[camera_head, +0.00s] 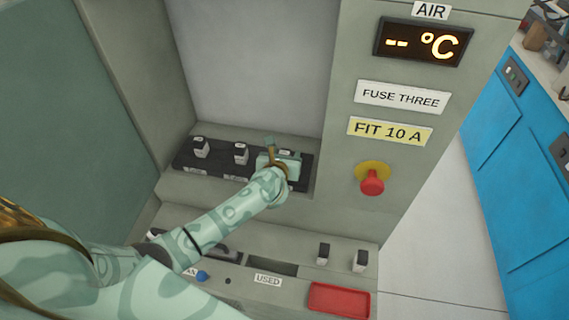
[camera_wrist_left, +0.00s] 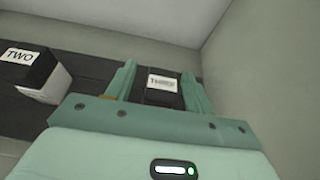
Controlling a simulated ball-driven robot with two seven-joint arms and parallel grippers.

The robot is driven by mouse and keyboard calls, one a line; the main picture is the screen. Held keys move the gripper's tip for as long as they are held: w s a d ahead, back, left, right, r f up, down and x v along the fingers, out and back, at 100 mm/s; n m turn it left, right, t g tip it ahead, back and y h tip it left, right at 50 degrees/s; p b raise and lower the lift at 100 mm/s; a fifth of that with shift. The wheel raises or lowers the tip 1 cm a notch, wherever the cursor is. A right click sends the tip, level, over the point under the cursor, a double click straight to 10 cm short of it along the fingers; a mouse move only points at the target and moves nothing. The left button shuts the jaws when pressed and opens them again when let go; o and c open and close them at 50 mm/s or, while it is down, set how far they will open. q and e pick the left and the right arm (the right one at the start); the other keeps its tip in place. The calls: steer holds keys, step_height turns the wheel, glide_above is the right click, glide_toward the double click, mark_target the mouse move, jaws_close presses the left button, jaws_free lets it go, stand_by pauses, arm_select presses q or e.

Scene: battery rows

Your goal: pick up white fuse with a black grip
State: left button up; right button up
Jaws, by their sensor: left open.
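My left gripper (camera_head: 279,155) is at the right end of the black fuse row (camera_head: 185,163) and hides what stands there. In the left wrist view its open fingers (camera_wrist_left: 159,70) stand either side of a black grip labelled THREE (camera_wrist_left: 163,84). A gap shows beside the grip, and its lower part is hidden by my gripper. A white fuse with a black grip labelled TWO (camera_wrist_left: 42,78) stands to the left. In the head view two white fuses with black grips, the left one (camera_head: 201,148) and the middle one (camera_head: 240,154), stand in the row. My right gripper is not in view.
A lower ledge holds two small white fuses with black grips, one (camera_head: 323,253) left of the other (camera_head: 360,261), a USED label (camera_head: 268,280) and a red tray (camera_head: 338,301). A cabinet panel with a red button (camera_head: 372,183) rises close on the right.

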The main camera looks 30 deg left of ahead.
arm_select(q)
steer(key=shift+w+a+f, duration=0.1)
steer(key=shift+w+f, duration=0.2)
steer(key=shift+w, duration=0.3)
steer(key=shift+s+r, duration=0.1)
steer(key=shift+c, duration=0.3)
steer(key=c, duration=1)
